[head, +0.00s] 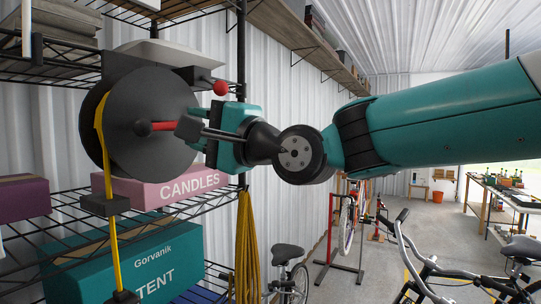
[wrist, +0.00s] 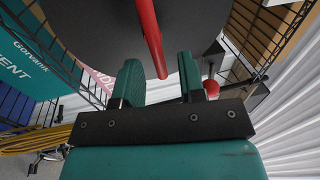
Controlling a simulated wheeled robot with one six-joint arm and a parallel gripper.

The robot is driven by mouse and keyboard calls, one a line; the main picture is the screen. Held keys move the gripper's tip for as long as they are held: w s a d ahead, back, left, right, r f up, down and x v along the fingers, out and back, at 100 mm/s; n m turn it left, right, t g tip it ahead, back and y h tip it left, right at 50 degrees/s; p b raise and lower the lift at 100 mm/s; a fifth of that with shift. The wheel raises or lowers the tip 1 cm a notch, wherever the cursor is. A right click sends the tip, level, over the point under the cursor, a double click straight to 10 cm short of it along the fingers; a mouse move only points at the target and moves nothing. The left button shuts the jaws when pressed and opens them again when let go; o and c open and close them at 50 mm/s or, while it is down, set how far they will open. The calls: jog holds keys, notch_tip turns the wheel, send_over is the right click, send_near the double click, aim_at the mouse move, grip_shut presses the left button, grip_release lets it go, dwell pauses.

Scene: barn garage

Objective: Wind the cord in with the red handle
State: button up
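The cord reel is a large dark disc (head: 165,95) at the left of the head view, and it fills the upper middle of the wrist view (wrist: 110,30). The red handle (head: 162,126) sticks out from its face. In the wrist view the red handle (wrist: 149,35) reaches down between my fingers. My gripper (wrist: 160,75) is open, with a gap on both sides of the handle's end. In the head view my gripper (head: 200,128) is at the handle, its fingers partly hidden. The yellow cord (head: 112,245) runs from the reel's left side down through a dark guide (head: 105,205).
A red ball knob (head: 221,88) on a lever sits at the reel's upper right, close to my gripper. Wire shelves hold a pink CANDLES box (head: 150,192) and a teal TENT box (head: 150,262). Bicycles (head: 430,270) stand lower right. Yellow rope (head: 247,250) hangs below my gripper.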

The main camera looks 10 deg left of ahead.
jog(key=b+v, duration=0.6)
jog(key=v, duration=0.9)
jog(key=shift+b, duration=0.4)
